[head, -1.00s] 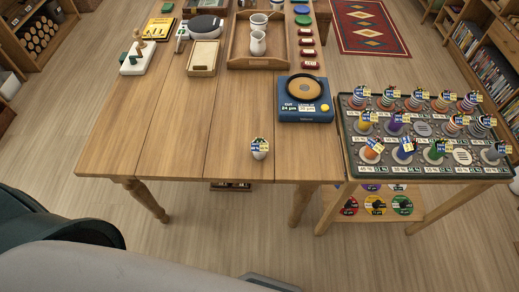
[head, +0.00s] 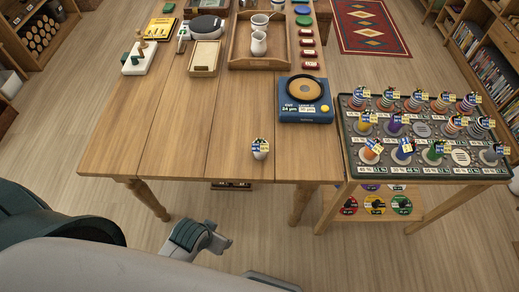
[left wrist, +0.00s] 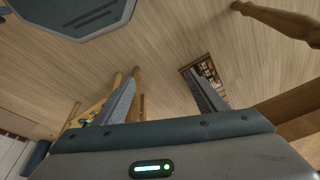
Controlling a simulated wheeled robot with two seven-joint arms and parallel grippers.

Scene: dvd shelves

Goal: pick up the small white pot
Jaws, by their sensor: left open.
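My left arm comes in low in the head view, below and in front of the table edge, well apart from the pot. In the left wrist view my left gripper (left wrist: 162,90) has its two fingers spread, with nothing between them but floor behind. The pot cannot be made out in that view. My right gripper is not in view.
A blue device with a round plate (head: 306,108) stands behind and right of the pot. A wooden tray (head: 238,50) holds white jugs. A dark rack (head: 350,150) of labelled spools stands at the right. The table around the pot is clear.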

